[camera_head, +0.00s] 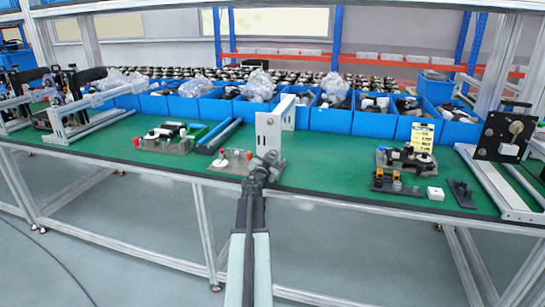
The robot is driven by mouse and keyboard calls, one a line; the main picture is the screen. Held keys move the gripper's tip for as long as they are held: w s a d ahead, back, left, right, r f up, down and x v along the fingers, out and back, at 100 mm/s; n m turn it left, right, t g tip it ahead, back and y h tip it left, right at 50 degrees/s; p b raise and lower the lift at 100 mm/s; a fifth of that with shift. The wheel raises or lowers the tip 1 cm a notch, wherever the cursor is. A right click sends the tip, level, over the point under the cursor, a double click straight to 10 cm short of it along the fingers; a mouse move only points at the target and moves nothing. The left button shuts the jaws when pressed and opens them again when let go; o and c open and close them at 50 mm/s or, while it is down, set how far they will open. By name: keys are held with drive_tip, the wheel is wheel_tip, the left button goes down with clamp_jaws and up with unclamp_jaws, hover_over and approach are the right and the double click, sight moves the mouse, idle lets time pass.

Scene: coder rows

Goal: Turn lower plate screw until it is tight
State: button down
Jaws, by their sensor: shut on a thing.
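A pale upright plate (269,133) stands on a grey base (232,161) near the front edge of the green table. My gripper (268,161) is at the lower part of this plate, with my arm reaching up to it from the bottom of the picture. The gripper is shut at the place of the lower plate screw. The screw is hidden by the gripper, so its seating cannot be seen. Small red and white parts sit on the base left of the gripper.
Blue bins (331,116) with parts line the back of the table (330,170). A second fixture (165,138) stands left, and more fixtures (405,160) with a yellow card (422,138) stand right. The green surface just right of the plate is clear.

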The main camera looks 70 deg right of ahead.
drive_tip(key=c, duration=1.4)
unclamp_jaws()
drive_tip(key=shift+c, duration=0.2)
drive_tip(key=n, duration=0.5)
drive_tip(key=shift+n, duration=0.3)
drive_tip(key=n, duration=0.4)
